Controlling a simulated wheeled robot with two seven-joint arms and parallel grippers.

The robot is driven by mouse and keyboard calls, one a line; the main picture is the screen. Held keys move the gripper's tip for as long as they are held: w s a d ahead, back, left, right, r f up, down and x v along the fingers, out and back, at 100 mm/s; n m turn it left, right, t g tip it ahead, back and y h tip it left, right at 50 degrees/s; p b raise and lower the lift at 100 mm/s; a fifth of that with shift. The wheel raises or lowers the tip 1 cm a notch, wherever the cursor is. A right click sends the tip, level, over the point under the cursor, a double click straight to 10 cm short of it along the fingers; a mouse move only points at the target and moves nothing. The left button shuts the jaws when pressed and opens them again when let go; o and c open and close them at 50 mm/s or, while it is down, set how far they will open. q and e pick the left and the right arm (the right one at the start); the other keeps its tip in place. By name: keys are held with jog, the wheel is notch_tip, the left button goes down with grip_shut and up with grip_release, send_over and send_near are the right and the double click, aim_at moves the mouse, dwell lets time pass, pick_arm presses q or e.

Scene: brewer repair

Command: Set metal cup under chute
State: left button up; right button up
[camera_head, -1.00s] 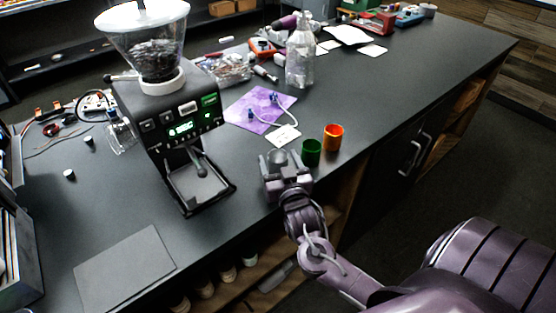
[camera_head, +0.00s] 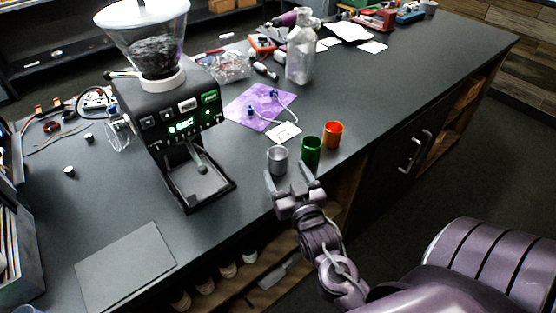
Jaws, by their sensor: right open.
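The metal cup (camera_head: 278,160) is silver and stands upright on the dark counter, to the right of the coffee grinder (camera_head: 180,118). My right gripper (camera_head: 289,176) is open at the counter's front edge. Its two fingers point toward the cups, one near the metal cup and one near the green cup (camera_head: 312,151). I cannot tell if they touch. My left gripper is not in view.
An orange cup (camera_head: 333,135) stands right of the green one. A purple cloth (camera_head: 259,106) with a cable and a white card (camera_head: 283,133) lie behind. A clear bottle (camera_head: 299,58) stands farther back. A dark flat mat (camera_head: 125,266) lies at the front left.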

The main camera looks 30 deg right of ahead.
aim_at(281, 162)
jog(key=p+x, duration=0.1)
jog(key=x, duration=0.2)
jog(key=shift+w+d, duration=0.2)
jog(key=shift+w, duration=0.1)
jog(key=shift+w+d+f, duration=0.15)
jog(key=shift+w+f, duration=0.05)
jog(key=shift+w, duration=0.4)
jog(key=c, duration=1.2)
jog(key=shift+o, duration=0.2)
jog(key=shift+r, duration=0.1)
notch_tip(281, 162, up, 20)
jog(key=b, duration=0.1)
jog(key=s+a+f+n+y, duration=0.1)
jog(key=s+a+f+y, duration=0.1)
jog(key=s+a+f, duration=0.4)
jog(key=s+a+f+n+y, duration=0.2)
jog(key=s+a+f, duration=0.4)
jog(key=f, duration=0.4)
jog(key=shift+a+f+t+y, duration=0.3)
jog(key=shift+a+y, duration=0.2)
jog(key=shift+a, duration=0.05)
